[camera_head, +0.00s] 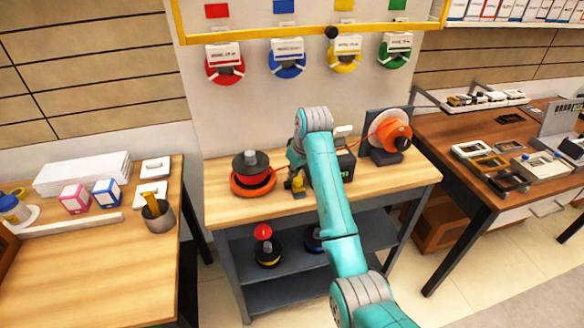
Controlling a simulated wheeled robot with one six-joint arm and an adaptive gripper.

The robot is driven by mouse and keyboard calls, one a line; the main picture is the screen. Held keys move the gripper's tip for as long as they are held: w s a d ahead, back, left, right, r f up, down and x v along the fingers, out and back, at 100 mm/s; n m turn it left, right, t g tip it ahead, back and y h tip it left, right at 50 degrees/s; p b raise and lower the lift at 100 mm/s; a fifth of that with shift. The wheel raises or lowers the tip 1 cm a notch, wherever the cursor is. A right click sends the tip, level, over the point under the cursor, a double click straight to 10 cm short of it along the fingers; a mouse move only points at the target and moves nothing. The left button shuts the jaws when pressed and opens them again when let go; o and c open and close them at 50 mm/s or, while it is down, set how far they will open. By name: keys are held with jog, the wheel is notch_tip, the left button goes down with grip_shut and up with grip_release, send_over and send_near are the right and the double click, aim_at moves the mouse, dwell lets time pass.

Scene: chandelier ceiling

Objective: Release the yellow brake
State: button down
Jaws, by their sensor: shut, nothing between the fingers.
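A small yellow part (298,183), which looks like the yellow brake, stands on the wooden top of the grey bench near its front edge, left of my teal arm. My gripper (296,168) points down just above it and is shut with nothing in it. The fingertips are small and partly lost against the things behind, so I cannot tell whether they touch the yellow part.
A dark device (346,164) is partly behind my arm. An orange reel (391,134) stands at the bench's right. Coloured rings, one yellow (345,56), hang on the wall.

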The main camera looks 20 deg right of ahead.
aim_at(299, 180)
jog(key=shift+s+f, duration=0.2)
jog(key=shift+s, duration=0.05)
jog(key=v, duration=0.8)
jog(key=shift+w, duration=0.3)
